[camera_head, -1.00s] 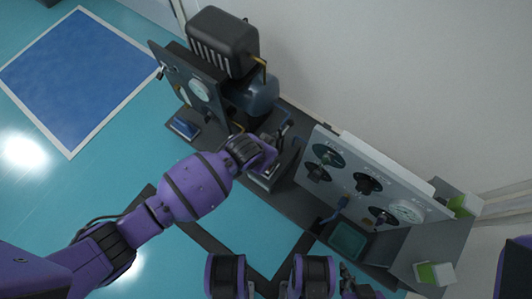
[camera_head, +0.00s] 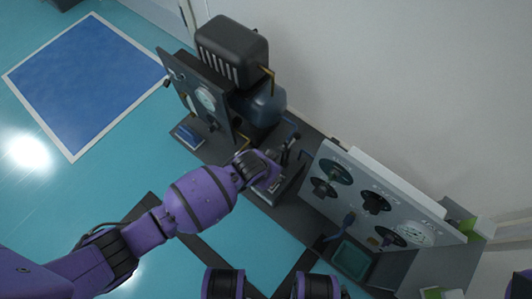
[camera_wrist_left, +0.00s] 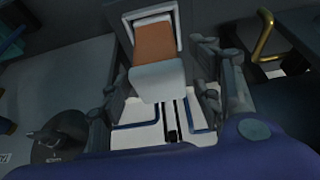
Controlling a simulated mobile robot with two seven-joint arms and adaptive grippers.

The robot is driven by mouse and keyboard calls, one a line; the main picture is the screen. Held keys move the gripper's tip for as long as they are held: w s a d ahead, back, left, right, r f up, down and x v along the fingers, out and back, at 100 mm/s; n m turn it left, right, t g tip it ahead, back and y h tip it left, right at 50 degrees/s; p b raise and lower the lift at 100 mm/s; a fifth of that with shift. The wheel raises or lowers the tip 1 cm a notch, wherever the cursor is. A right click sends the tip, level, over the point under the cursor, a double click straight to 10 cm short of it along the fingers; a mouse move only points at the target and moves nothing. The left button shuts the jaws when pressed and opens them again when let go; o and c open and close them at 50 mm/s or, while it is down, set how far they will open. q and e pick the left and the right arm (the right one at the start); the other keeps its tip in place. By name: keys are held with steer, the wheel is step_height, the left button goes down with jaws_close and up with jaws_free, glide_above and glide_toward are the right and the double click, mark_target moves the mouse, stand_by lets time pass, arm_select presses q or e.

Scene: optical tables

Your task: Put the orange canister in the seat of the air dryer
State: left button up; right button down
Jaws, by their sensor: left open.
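In the left wrist view an orange-brown block (camera_wrist_left: 154,44) with a pale, whitish end (camera_wrist_left: 158,80) lies between my open left gripper's fingers (camera_wrist_left: 165,95). I take it for the orange canister. It sits in or against a pale rectangular frame (camera_wrist_left: 126,28), perhaps the dryer's seat; how deep it sits I cannot tell. A gap shows between the fingers and the block. In the head view my left gripper (camera_head: 283,168) is over a dark unit (camera_head: 287,190) between the compressor and the gauge panel, and hides the canister. My right gripper is not clearly seen.
A dark compressor with a blue tank (camera_head: 262,104) and an upright gauge board (camera_head: 197,95) stand left of the gripper. A pale panel with dark dials (camera_head: 375,205) stands to its right. A brass pipe (camera_wrist_left: 265,38) rises beside the right finger. Open teal floor lies in front.

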arm_select(q)
steer(key=shift+w+r, duration=0.25)
steer(key=p+v, duration=0.5)
steer(key=v, duration=0.7)
steer(key=shift+s+p, duration=0.2)
steer(key=shift+p, duration=0.1)
arm_select(e)
step_height(320, 180, up, 6)
steer(key=w, duration=0.1)
steer(key=shift+w+r+t, duration=0.15)
steer(key=shift+w+t, duration=0.05)
steer(key=shift+t, duration=0.1)
arm_select(q)
steer(key=shift+f, duration=0.15)
